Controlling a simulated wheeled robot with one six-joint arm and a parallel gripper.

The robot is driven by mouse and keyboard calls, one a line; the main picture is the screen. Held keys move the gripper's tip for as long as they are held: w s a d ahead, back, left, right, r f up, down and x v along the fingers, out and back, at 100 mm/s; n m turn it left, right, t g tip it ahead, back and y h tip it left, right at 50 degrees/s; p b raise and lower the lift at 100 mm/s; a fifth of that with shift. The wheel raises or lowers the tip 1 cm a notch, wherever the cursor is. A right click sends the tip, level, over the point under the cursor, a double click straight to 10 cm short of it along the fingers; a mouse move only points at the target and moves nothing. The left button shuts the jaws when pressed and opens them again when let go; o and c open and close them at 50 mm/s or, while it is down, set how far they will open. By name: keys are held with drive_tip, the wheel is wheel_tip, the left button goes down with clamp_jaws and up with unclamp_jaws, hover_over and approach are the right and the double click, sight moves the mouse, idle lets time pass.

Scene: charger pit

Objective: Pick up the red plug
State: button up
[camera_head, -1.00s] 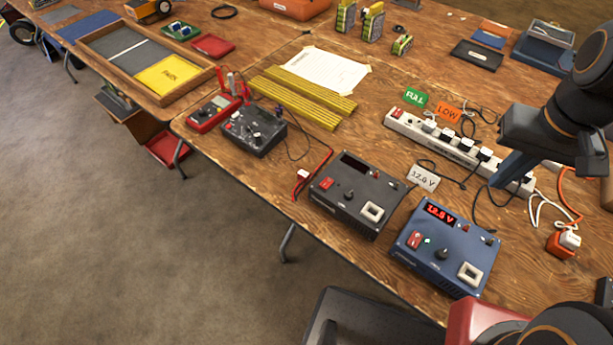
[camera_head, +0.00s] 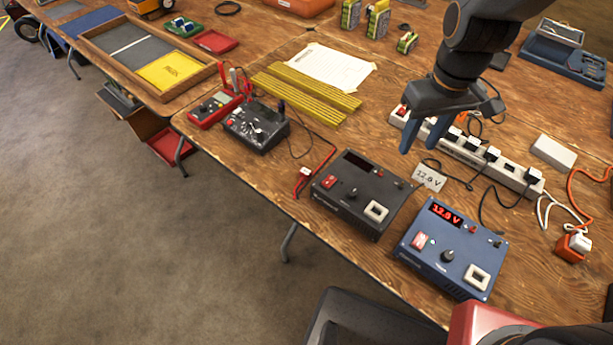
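A small red and white plug-like piece (camera_head: 305,171) lies on the table at the left edge of the black power unit (camera_head: 350,207), where a red lead ends. I cannot tell for sure that it is the red plug. Red probe-like pieces (camera_head: 222,78) also stand by the red meter (camera_head: 213,109). My gripper (camera_head: 420,146) hangs above the table, in front of the power strip (camera_head: 465,151) in the picture. Its two blue fingers are apart, with nothing seen between them.
A blue power unit (camera_head: 418,262) reading about 12.8 V stands right of the black one. An orange plug (camera_head: 569,249) with cables lies at the right. Yellow strips (camera_head: 300,100) lie left of my gripper.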

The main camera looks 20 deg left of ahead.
sight(306, 171)
drive_tip(key=a+f+n, duration=0.1)
drive_tip(key=a, duration=0.4)
drive_tip(key=s+a+f+n+b, duration=0.1)
drive_tip(key=a+f+n, duration=0.1)
drive_tip(key=a, duration=0.2)
drive_tip(key=a+f+n, duration=0.2)
drive_tip(key=a, duration=0.3)
drive_tip(key=shift+s+a+f+g, duration=0.15)
drive_tip(key=shift+a+f+g, duration=0.05)
drive_tip(key=shift+a+g, duration=0.15)
drive_tip(key=s+a+f+n, duration=0.1)
drive_tip(key=a, duration=0.1)
drive_tip(key=s+a+f+n, duration=0.1)
drive_tip(key=a, duration=0.2)
drive_tip(key=s+a+f+n+b, duration=0.1)
drive_tip(key=a, duration=0.2)
drive_tip(key=shift+s+a+f+n, duration=0.2)
drive_tip(key=shift+f+n, duration=0.05)
drive_tip(key=shift+n, duration=0.05)
drive_tip(key=shift+s+a+f, duration=0.1)
drive_tip(key=shift+f, duration=0.1)
drive_tip(key=shift+f+p, duration=1.2)
drive_tip(key=shift+f, duration=2.45)
clamp_jaws()
